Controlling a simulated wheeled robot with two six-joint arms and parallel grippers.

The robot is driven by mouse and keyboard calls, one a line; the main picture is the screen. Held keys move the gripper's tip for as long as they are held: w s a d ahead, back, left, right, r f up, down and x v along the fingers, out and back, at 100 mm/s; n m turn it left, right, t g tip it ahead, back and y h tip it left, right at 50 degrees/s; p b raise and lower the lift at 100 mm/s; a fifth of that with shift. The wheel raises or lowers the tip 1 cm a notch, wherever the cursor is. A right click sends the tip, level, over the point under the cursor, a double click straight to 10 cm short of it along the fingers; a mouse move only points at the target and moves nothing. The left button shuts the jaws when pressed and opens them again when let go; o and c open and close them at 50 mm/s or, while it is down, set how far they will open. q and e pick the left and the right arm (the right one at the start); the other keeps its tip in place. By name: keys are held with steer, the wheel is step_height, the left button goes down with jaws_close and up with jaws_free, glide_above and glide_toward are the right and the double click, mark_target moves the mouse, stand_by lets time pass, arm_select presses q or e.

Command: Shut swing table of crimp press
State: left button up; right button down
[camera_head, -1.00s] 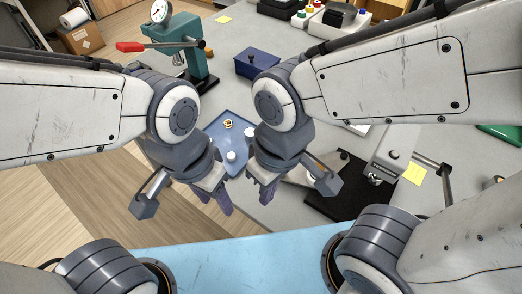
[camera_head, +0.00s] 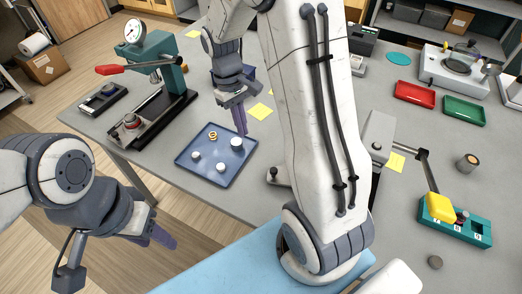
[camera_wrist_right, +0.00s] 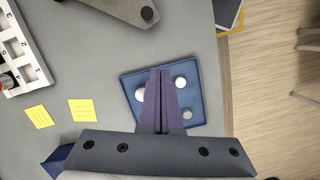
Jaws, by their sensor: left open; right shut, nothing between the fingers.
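A grey press (camera_head: 378,128), which looks like the crimp press, stands right of centre, partly hidden by my right arm. A light grey plate with a black knob (camera_head: 273,174), apparently its swing table, juts out to the left, mostly hidden behind that arm. In the right wrist view, a grey plate with a black knob (camera_wrist_right: 120,8) shows at the top edge. My left gripper (camera_head: 162,236) is open and empty, low at the left, off the bench's front edge.
A blue tray (camera_head: 185,158) holds white pieces and a brass ring. A teal press (camera_head: 160,62) with gauge and red lever stands at left. Yellow notes (camera_head: 261,111) lie flat. A teal block (camera_head: 462,232) and red and green trays (camera_head: 464,111) are at right.

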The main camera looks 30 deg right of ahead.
steer(key=shift+m, duration=0.3)
steer(key=d+f, duration=0.1)
steer(key=f, duration=0.2)
steer(key=s+d+f+p, duration=0.1)
steer(key=f, duration=0.2)
steer(key=d+f+p, duration=0.1)
steer(key=d+f, duration=0.1)
steer(key=f, duration=0.2)
steer(key=shift+s+f, duration=0.1)
steer(key=shift+s, duration=0.25)
steer(key=s, duration=0.1)
steer(key=s+p, duration=0.2)
steer(key=shift+d+f, duration=0.2)
steer(key=shift+f, duration=0.1)
steer(key=shift+s+f, duration=0.15)
steer(key=shift+s, duration=0.3)
